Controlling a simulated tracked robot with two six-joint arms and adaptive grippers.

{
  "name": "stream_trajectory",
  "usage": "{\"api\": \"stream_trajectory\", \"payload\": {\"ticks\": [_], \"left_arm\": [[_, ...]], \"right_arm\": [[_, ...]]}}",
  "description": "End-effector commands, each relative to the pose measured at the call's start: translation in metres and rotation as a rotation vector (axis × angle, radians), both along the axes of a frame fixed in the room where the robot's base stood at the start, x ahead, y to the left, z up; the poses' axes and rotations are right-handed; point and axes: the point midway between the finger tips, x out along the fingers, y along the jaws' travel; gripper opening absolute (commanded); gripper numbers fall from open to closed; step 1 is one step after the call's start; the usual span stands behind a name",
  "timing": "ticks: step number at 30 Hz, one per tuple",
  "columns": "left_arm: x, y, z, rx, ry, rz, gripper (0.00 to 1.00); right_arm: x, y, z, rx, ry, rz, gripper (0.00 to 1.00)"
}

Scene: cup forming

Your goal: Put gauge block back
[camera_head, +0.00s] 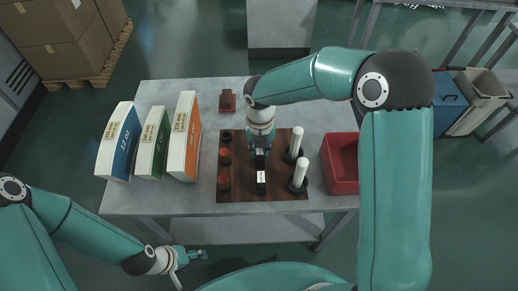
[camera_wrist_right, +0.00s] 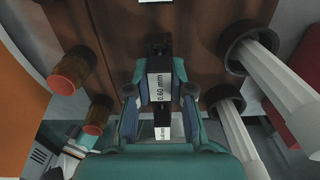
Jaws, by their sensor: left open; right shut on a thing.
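The gauge block (camera_wrist_right: 158,84), with a white face marked "0.60 mm", stands between the fingers of my right gripper (camera_wrist_right: 160,92) in the right wrist view. My right gripper (camera_head: 260,148) is shut on it, low over the brown board (camera_head: 235,193). A dark piece with a small white label (camera_head: 261,177) shows just in front of this gripper in the head view. Whether the block touches the board is hidden by the fingers. My left gripper (camera_head: 188,256) is open and empty, below the front edge of the table.
Two white cup stacks (camera_head: 296,143) (camera_head: 300,174) stand in black rings right of my right gripper. Red-brown cylinders (camera_head: 224,156) are to its left. Three cartons (camera_head: 186,136) stand at the table's left, a red bin (camera_head: 343,165) at its right. A small red object (camera_head: 226,100) lies behind.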

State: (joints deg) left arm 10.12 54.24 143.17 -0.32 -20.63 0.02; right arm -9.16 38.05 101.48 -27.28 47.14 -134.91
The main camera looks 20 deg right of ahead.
Motion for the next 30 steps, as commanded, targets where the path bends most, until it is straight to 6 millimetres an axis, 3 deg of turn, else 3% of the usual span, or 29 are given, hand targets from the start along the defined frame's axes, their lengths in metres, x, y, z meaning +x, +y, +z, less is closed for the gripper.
{"api": "stream_trajectory", "payload": {"ticks": [1,2,6,19,23,30], "left_arm": [[0.000,0.000,-0.002,0.000,0.000,0.000,0.62],[0.000,0.000,-0.001,0.000,0.000,0.000,0.62],[0.000,0.000,-0.001,0.000,0.000,0.000,0.62],[0.000,0.000,0.001,0.000,0.000,0.000,0.62],[0.000,0.000,0.001,0.000,0.000,0.000,0.62],[0.000,0.000,0.002,0.000,0.000,0.000,0.62]], "right_arm": [[0.000,0.000,-0.002,0.000,0.000,0.000,0.00],[0.000,0.000,-0.002,0.000,0.000,0.000,0.25],[0.000,0.000,-0.001,0.000,0.000,0.000,0.47],[0.001,0.000,0.007,0.000,-0.002,0.001,0.47],[0.001,0.001,0.025,0.001,-0.004,0.000,0.47],[0.002,0.000,0.073,0.000,-0.006,0.000,0.47]]}}
